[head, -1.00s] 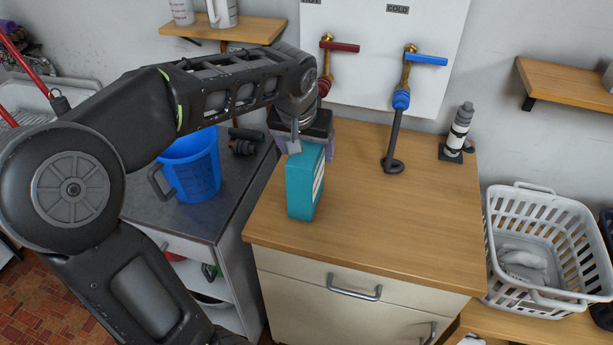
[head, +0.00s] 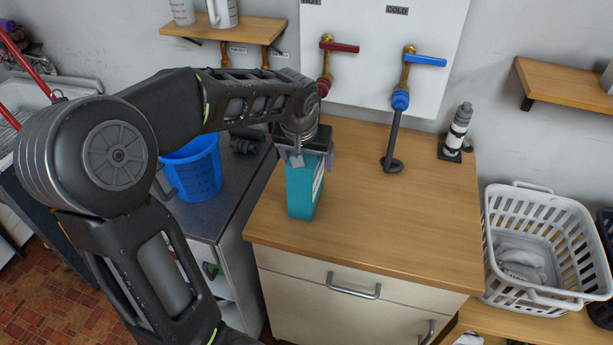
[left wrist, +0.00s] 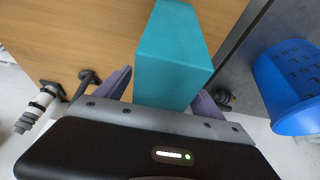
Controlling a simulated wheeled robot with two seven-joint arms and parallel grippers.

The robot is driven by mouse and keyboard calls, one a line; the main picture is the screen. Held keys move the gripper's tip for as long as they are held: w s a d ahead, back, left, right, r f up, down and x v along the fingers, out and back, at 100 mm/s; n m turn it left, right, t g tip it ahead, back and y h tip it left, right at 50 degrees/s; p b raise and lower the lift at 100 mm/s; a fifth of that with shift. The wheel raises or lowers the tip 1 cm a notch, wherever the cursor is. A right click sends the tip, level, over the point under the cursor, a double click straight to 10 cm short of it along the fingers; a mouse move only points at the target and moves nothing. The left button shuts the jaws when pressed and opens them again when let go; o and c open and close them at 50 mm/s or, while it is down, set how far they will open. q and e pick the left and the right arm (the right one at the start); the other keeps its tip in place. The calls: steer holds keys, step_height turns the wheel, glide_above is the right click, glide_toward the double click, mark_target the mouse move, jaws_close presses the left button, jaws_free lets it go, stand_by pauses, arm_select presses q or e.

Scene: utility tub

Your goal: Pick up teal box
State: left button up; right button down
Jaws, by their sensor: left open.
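The teal box (head: 302,190) stands upright on the wooden counter top, near its left edge. It also shows in the left wrist view (left wrist: 172,60), reaching in between the jaws. My left gripper (head: 301,157) is right above the box, pointing down, with its fingers on either side of the box's upper part. In the left wrist view the purple fingers of my left gripper (left wrist: 160,90) are apart, with a narrow gap showing beside the box. The gripper hides the top of the box in the head view. My right gripper is not in view.
The wooden counter (head: 390,220) is clear in front and to the right. A blue bucket (head: 195,168) stands on the dark surface to the left. A hose (head: 393,140) hangs from the cold tap behind, and a grey laundry basket (head: 545,250) stands at the right.

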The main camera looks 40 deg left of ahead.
arm_select(q)
steer(key=shift+f+b, duration=0.25)
steer(key=shift+b, duration=0.1)
stand_by(0.4)
stand_by(0.3)
jaws_close()
stand_by(0.7)
steer(key=shift+r, duration=0.1)
